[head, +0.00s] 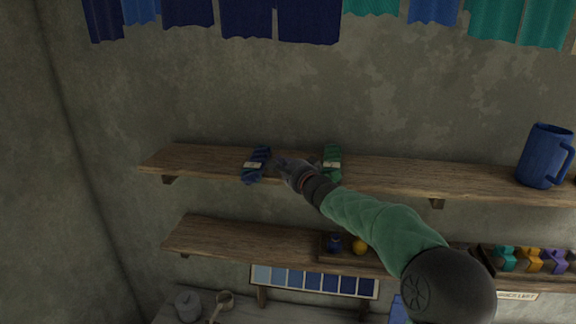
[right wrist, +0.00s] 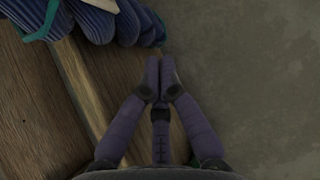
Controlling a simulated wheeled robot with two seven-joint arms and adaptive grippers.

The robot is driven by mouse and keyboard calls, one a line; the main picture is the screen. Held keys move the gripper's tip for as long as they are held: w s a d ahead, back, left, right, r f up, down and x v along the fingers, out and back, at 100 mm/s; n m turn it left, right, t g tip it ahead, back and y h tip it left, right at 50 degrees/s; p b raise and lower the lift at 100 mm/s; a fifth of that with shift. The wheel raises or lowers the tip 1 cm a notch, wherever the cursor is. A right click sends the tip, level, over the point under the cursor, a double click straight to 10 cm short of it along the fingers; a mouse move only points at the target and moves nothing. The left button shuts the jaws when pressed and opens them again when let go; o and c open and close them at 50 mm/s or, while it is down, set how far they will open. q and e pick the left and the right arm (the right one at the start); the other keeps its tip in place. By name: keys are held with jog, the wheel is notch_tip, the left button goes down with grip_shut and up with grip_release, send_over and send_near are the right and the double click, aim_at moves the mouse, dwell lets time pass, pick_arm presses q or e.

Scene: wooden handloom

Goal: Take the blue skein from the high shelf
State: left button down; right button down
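The blue skein (head: 256,165), with a pale paper band, lies on the high shelf (head: 400,176), its near end over the front edge. My right gripper (head: 281,164) is just right of it at shelf height, apart from it in the head view. In the right wrist view the ribbed blue skein (right wrist: 92,20) fills the top left, its end close beyond the fingertips. The right gripper's fingertips (right wrist: 160,80) are together with nothing seen between them. My left gripper is not in view.
A green skein (head: 331,160) lies on the same shelf, right of my gripper. A blue jug (head: 543,157) stands far right. A lower shelf (head: 235,240) holds small jars and colored skeins. Blue and teal cloths (head: 310,22) hang above. The shelf's left end is clear.

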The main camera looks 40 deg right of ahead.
jog(key=shift+x, duration=0.9)
jog(key=shift+w+r, duration=0.25)
jog(key=shift+w, duration=0.15)
jog(key=shift+w+f, duration=0.1)
jog(key=shift+w, duration=0.2)
